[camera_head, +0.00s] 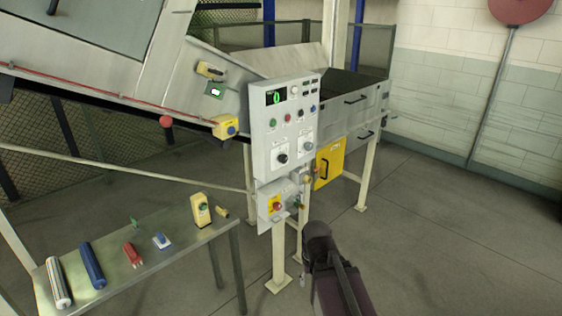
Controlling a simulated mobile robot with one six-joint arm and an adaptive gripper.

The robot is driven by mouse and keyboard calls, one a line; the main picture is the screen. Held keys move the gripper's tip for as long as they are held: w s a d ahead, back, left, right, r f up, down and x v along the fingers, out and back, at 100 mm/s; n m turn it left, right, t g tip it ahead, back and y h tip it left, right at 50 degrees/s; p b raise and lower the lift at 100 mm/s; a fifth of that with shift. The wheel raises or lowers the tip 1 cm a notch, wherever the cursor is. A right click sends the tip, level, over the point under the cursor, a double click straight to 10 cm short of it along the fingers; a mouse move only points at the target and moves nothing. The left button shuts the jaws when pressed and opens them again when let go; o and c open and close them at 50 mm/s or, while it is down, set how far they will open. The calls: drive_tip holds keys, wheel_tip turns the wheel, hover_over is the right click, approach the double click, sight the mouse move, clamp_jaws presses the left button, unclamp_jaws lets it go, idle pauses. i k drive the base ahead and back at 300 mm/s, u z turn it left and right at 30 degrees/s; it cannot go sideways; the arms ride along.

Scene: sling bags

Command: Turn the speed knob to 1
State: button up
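A light grey control panel (288,106) stands upright on a post in the middle of the view. Low on its face are two dials: a black knob (282,158) at left and a grey knob (307,147) at right. Their labels are too small to read, so I cannot tell which is the speed knob or its exact setting. A dark display (276,97) at the panel's top left shows a green 0. My dark arm rises from the bottom edge, below and right of the panel, apart from the knobs. No gripper fingers show.
A smaller box with a red button (276,206) sits under the panel. A metal table (180,262) with tools and cylinders stands at lower left. A sloped conveyor frame is behind, with a yellow box (329,164) right of the panel. The floor (430,245) at right is clear.

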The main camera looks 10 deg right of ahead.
sight(283, 158)
drive_tip(key=z, duration=0.05)
drive_tip(key=i, duration=1)
drive_tip(key=u, duration=0.05)
